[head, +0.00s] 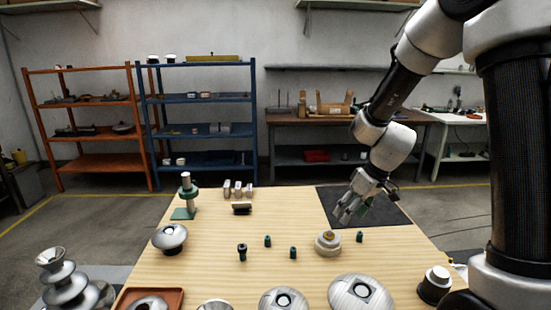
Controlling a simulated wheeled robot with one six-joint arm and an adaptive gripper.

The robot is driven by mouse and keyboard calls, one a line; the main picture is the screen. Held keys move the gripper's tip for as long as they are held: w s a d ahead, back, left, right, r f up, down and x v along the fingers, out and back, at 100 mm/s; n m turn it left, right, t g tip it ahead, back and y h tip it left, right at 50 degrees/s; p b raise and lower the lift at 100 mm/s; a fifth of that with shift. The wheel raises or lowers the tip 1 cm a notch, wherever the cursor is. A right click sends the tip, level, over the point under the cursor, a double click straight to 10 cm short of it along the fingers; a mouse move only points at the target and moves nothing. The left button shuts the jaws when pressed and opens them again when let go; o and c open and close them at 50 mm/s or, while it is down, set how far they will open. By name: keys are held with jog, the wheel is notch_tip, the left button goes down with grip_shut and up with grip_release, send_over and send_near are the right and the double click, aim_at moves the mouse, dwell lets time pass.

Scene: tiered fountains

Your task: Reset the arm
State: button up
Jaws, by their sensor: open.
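My arm comes in from the right side of the head view and reaches over the wooden table (210,262). My gripper (345,216) hangs fingers down above the table's right part, by the left edge of a dark mat (393,212). It is open, and I see nothing between its fingers.
Small dark green pieces (267,241) stand mid-table. A green stand with a metal post (187,195) is at the back left, near several metal blocks (238,190). Metal domes (361,296) line the front edge. A tiered metal stack (68,282) is at the left.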

jog(key=s+d+r+m+t+h, duration=0.1)
jog(key=s+d+r+m, duration=0.2)
jog(key=s+r, duration=0.6)
jog(key=s+d+r+m+t+h, duration=0.1)
jog(key=s+d+r+m+h, duration=0.1)
jog(key=s+d+r, duration=0.6)
jog(key=s+r+m, duration=0.1)
jog(key=s, duration=0.6)
jog(key=shift+s+m, duration=0.2)
jog(key=shift+m, duration=0.1)
